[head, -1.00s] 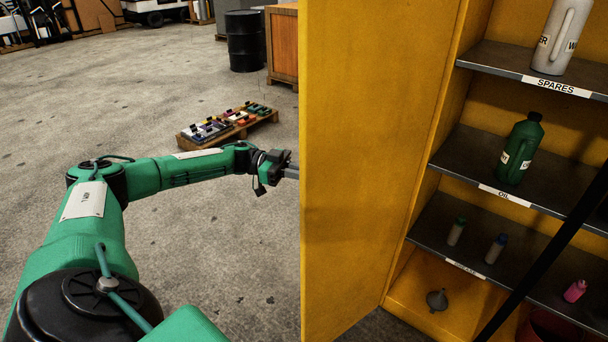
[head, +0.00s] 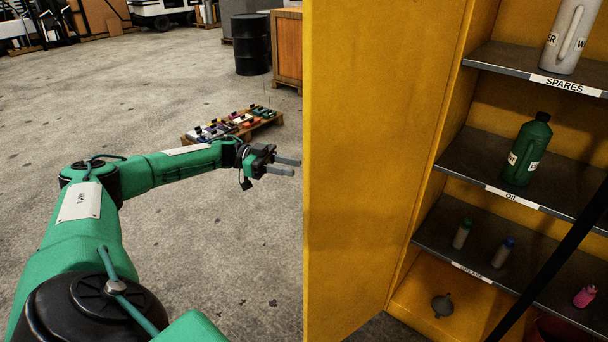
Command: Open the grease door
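A yellow cabinet door (head: 375,150) stands swung open, filling the middle of the view. Behind it, the cabinet's shelves show, with a lowest shelf whose label (head: 472,270) appears to read grease; two small bottles stand on it, one green-capped (head: 462,235) and one blue-capped (head: 504,253). My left gripper (head: 287,166) is open and empty, just left of the door's near edge, with its two grey fingers pointing right at the door and a small gap between. My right gripper is not in view.
An OIL shelf (head: 470,160) holds a green jug (head: 529,150); a SPARES shelf (head: 500,62) holds a white jug (head: 571,37). A funnel (head: 442,304) lies on the cabinet floor. A dark bar crosses the lower right. A pallet (head: 262,126) and black drum (head: 251,44) stand on open floor.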

